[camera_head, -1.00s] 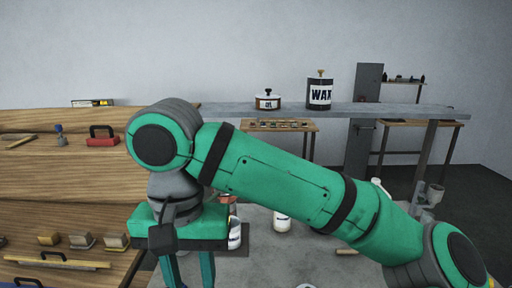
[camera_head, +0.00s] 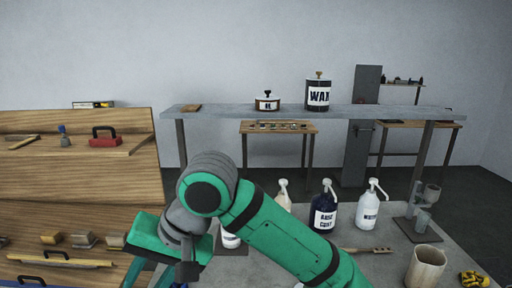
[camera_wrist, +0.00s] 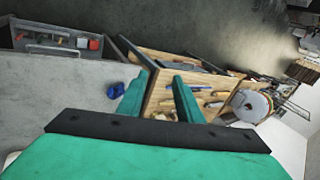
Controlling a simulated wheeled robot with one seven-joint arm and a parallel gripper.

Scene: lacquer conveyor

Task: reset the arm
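My gripper (camera_wrist: 159,84) has green fingers, which stand apart in the wrist view with nothing held between them. It also shows in the head view (camera_head: 152,272), at the lower left, pointing down and tilted, its tips cut off by the bottom edge. My green and grey arm runs from there to the lower right and hides part of the grey table (camera_head: 388,262).
A grey shelf (camera_head: 225,111) carries a wax can (camera_head: 318,95) and a small pot (camera_head: 267,103). A wooden tool bench (camera_head: 70,180) stands left.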

